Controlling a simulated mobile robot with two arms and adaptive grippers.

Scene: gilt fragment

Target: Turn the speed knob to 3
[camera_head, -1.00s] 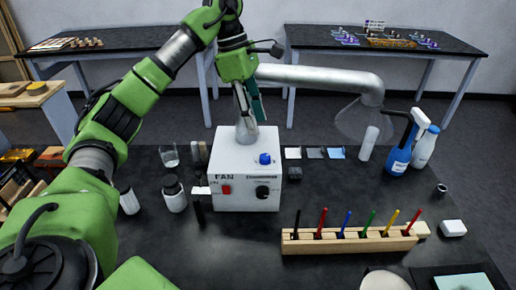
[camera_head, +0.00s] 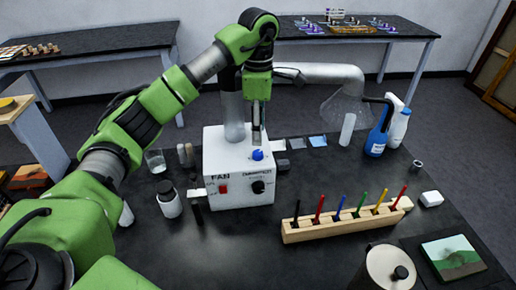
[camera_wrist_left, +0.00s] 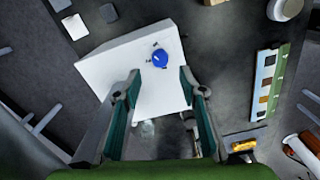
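A white fan control box (camera_head: 225,165) stands on the black bench. A blue knob (camera_head: 257,155) sits on its top face, with small dark marks around it too small to read. The front carries a black knob (camera_head: 258,187), a red switch (camera_head: 223,189) and the label FAN. My left gripper (camera_head: 258,138) points down just above the blue knob. In the left wrist view its fingers (camera_wrist_left: 160,76) are spread apart and empty, with the blue knob (camera_wrist_left: 160,58) showing beyond the gap, apart from both. My right gripper is not in view.
A silver duct (camera_head: 325,75) with a clear hood rises behind the box. A wooden rack (camera_head: 345,228) of coloured pens, a metal pot (camera_head: 385,268) and a picture (camera_head: 452,254) lie to the right.

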